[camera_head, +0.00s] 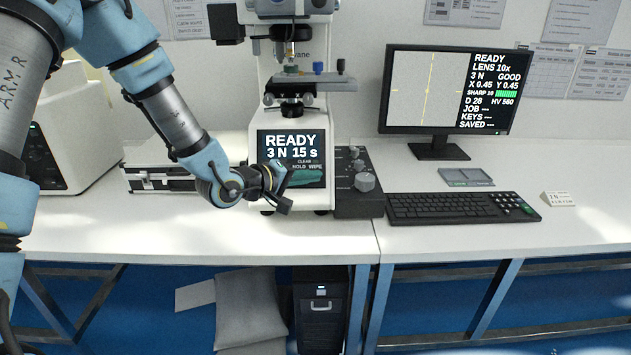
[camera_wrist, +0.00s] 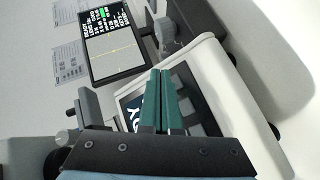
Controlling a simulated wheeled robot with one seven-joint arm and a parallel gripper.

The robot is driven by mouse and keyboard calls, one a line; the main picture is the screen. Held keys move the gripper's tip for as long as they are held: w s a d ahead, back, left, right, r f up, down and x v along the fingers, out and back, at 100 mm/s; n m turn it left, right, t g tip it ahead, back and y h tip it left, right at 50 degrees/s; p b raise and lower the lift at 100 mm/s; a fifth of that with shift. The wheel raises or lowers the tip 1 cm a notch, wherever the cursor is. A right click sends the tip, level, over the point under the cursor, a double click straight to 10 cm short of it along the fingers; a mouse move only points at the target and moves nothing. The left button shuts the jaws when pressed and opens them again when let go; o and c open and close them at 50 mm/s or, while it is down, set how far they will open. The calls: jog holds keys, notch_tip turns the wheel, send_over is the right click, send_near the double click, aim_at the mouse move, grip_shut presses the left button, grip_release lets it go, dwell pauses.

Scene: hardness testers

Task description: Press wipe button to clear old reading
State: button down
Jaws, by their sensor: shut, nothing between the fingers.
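The hardness tester (camera_head: 291,110) stands upright on the bench in the head view. Its screen (camera_head: 285,143) reads READY, 3 N 15 s. Below it are small labels CLEAR and HOLD WIPE (camera_head: 307,167). My gripper (camera_head: 314,178) is in front of the lower panel, its teal fingers just below the wipe label and covering what lies behind. In the wrist view my gripper (camera_wrist: 165,73) is shut and empty. Dark grey keys (camera_wrist: 188,85) show right of the fingers, and part of the tester screen (camera_wrist: 132,112) shows left. I cannot tell whether the fingertips touch a key.
A dark knob box (camera_head: 357,182) stands right of the tester. Further right are a monitor (camera_head: 425,90), a keyboard (camera_head: 450,207) and a small grey tray (camera_head: 466,177). A case (camera_head: 150,178) and a beige machine (camera_head: 90,135) stand left. The bench front left is clear.

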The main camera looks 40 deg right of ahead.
jog(key=shift+w+d+f, duration=0.35)
jog(key=shift+w+d, duration=0.05)
jog(key=shift+w, duration=0.1)
dwell(1.8)
jog(key=shift+w+d+f, duration=0.2)
jog(key=shift+w+d, duration=0.05)
jog(key=shift+w+d+f, duration=0.15)
jog(key=shift+w, duration=0.05)
dwell(0.8)
jog(key=shift+s+a+r+p, duration=0.3)
jog(key=shift+s+a+r, duration=0.05)
jog(key=shift+s+a, duration=0.1)
dwell(0.4)
jog(key=shift+s+a+r+p, duration=0.5)
jog(key=shift+s+a+r, duration=0.2)
jog(key=shift+s, duration=0.15)
jog(key=shift+s+a+r+p, duration=0.45)
jog(key=shift+s+a+r, duration=0.2)
jog(key=shift+s, duration=0.15)
